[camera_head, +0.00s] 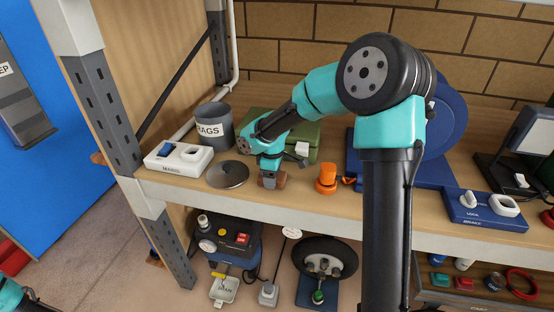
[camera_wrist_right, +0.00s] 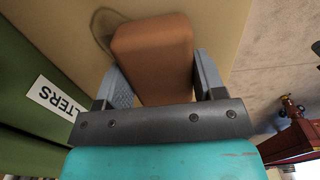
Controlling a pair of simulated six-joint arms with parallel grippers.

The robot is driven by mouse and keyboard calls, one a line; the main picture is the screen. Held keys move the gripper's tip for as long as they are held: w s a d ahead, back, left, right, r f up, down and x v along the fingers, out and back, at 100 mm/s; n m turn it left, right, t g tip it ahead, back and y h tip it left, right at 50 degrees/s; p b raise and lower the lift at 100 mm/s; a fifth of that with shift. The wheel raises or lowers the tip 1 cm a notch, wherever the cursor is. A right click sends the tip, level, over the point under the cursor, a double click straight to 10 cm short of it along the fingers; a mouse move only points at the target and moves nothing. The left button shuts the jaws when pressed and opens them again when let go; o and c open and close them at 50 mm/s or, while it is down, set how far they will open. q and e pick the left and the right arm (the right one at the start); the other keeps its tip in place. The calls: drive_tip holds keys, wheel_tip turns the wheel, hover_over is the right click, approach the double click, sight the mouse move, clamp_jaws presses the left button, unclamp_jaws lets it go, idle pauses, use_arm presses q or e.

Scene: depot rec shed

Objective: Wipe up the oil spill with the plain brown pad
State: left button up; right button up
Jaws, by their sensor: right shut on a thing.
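My right gripper (camera_head: 270,182) is shut on a plain brown pad (camera_head: 280,181), low over the wooden shelf top near its front edge. In the right wrist view the brown pad (camera_wrist_right: 153,50) sits between the two grey fingers. A faint brownish curved outline (camera_wrist_right: 97,22) shows on the wood beside the pad; it may be the edge of the oil spill, partly hidden by the pad. I cannot make out the spill clearly in the head view. A bit of my left arm shows at the bottom left corner; its gripper is not in view.
A dark round disc (camera_head: 227,175) lies left of the pad. Behind it stand a grey RAGS bin (camera_head: 214,128) and a white switch box (camera_head: 177,163). A green FILTERS case (camera_head: 310,130) stands behind my gripper. An orange object (camera_head: 326,178) stands close on the right.

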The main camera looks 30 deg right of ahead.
drive_tip(key=shift+w+d, duration=2.15)
drive_tip(key=shift+d, duration=0.1)
drive_tip(key=shift+s+a, duration=0.55)
drive_tip(key=shift+a, duration=0.1)
drive_tip(key=shift+s+a, duration=2.15)
drive_tip(key=shift+r, duration=4.1)
drive_tip(key=shift+w+d, duration=0.1)
